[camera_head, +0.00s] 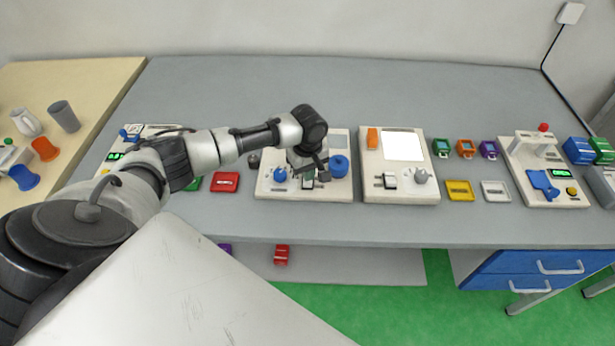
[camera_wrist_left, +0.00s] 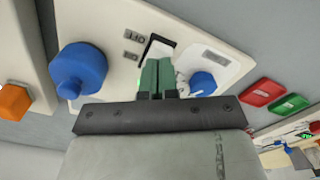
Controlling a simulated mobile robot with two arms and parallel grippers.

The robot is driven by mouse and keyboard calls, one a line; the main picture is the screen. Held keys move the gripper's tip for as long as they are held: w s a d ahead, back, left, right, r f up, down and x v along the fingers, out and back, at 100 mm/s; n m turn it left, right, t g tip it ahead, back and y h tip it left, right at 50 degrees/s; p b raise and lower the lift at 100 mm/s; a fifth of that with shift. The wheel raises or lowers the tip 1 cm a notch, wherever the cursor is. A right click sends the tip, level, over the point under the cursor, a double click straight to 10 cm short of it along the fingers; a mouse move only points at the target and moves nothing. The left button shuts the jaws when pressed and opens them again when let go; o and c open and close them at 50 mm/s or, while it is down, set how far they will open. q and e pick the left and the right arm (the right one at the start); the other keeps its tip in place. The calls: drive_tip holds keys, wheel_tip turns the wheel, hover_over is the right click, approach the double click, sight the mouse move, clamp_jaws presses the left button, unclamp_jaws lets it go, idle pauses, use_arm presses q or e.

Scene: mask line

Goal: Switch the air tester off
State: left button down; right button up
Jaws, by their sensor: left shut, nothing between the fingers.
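A white panel (camera_head: 262,188) with a large blue knob (camera_head: 339,166) and a small blue knob (camera_head: 280,174) lies on the grey bench under my left arm; I take it for the air tester. In the left wrist view a switch (camera_wrist_left: 157,49) with a dark frame and a white face sits on this panel, beside small printed labels. My left gripper (camera_head: 308,180) is shut and empty, low over the panel. Its green fingertips (camera_wrist_left: 157,76) are right at the switch and cover part of it; I cannot tell whether they touch.
To the right stands a similar panel (camera_head: 371,185) with a white screen and grey knob. Small coloured boxes, such as a yellow one (camera_head: 460,190), lie beyond it. A device with a red button (camera_head: 543,127) stands further right. A red box (camera_head: 225,182) lies left. The bench's back is clear.

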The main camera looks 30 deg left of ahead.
use_arm(q)
drive_tip(key=shift+f+b, duration=0.4)
drive_tip(key=shift+f, duration=0.7)
idle(0.4)
wheel_tip(320, 180, up, 7)
drive_tip(key=p, duration=0.8)
drive_tip(key=shift+p, duration=0.4)
